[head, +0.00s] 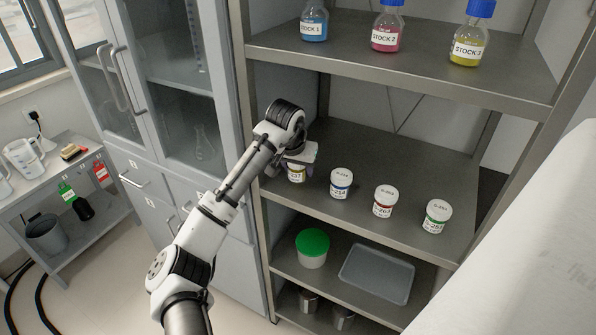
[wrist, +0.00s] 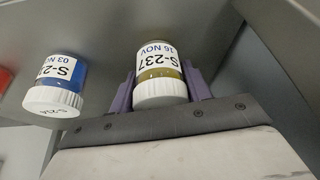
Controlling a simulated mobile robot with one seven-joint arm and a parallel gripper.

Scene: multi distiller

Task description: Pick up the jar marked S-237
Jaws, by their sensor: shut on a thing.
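The jar marked S-237 (wrist: 159,75) has a white lid, a white label and yellowish contents. In the wrist view it sits between the two purple fingers of my gripper (wrist: 160,90), which is shut on it. In the head view the jar (head: 296,173) is at the left end of the middle shelf, its upper part hidden by my gripper (head: 298,158). I cannot tell whether its base touches the shelf.
On the same shelf, to the right, stand a blue-banded jar (head: 341,184), a red-banded jar (head: 384,201) and a green-banded jar (head: 436,216). The blue one is close by in the wrist view (wrist: 58,85). Stock bottles (head: 387,27) stand on the shelf above.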

